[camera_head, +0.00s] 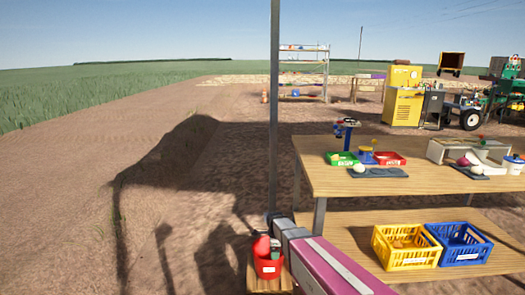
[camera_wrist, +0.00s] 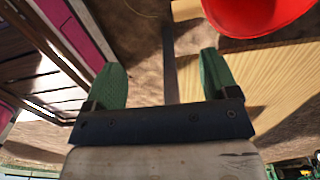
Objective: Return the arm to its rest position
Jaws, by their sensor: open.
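My gripper (camera_wrist: 162,72) is open in the wrist view, with its two green fingers spread wide apart. Nothing sits between the fingers; bare ground and the edge of a wooden surface show behind them. The gripper's fingers are too small and partly hidden there to make out clearly.
A wooden table (camera_head: 345,183) stands to the right with small trays and tools. Its lower shelf holds a yellow crate (camera_head: 408,260) and a blue crate (camera_head: 462,256). A grey post (camera_head: 274,110) rises close to my arm. Open soil lies on the left.

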